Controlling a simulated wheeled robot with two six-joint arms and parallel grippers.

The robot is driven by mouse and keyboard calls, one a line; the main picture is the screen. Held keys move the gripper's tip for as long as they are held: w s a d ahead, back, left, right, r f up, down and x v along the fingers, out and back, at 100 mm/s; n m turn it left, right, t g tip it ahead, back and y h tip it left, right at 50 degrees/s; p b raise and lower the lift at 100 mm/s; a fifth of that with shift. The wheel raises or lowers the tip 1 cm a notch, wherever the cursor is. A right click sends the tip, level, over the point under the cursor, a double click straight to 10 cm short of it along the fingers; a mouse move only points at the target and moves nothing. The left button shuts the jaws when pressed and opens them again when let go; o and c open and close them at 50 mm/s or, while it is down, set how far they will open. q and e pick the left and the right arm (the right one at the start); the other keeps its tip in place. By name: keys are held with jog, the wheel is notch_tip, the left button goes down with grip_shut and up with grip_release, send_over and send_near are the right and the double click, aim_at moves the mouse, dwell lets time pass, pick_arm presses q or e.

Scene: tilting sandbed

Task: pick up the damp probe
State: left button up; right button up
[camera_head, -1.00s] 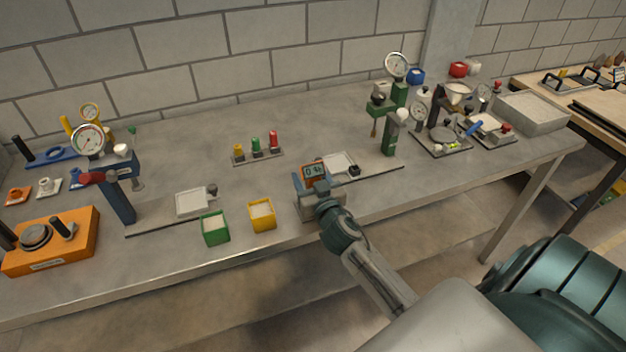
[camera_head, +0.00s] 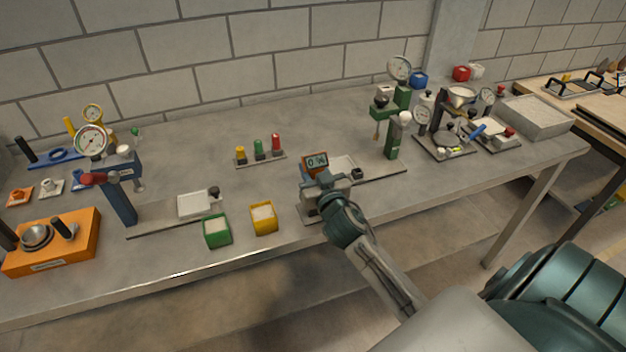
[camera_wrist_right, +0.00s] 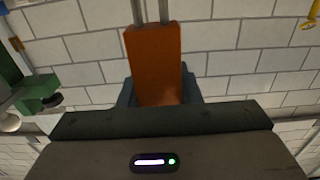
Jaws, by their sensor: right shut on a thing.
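The damp probe (camera_head: 315,162) is an orange-framed meter with a dark display reading "0 %". My right gripper (camera_head: 318,178) is shut on it above the front part of the bench. In the right wrist view, the probe's orange body (camera_wrist_right: 155,60) sits between the finger pads of my right gripper (camera_wrist_right: 158,92), and two metal prongs run up out of the picture. A grey stand (camera_head: 307,212) shows below and behind the gripper, partly hidden by it. I cannot tell whether the probe still touches it. My left gripper is not in view.
A yellow box (camera_head: 263,219) and a green box (camera_head: 217,232) stand left of the gripper. A green gauge stand (camera_head: 393,138) is to the right, and a small rack of coloured plugs (camera_head: 260,159) is behind.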

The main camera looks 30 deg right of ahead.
jog(key=a+b+v, duration=0.2)
jog(key=b+v, duration=0.3)
jog(key=v, duration=1)
notch_tip(320, 180, up, 7)
jog(key=p, duration=0.6)
jog(key=shift+s, duration=0.2)
jog(key=shift+r, duration=0.1)
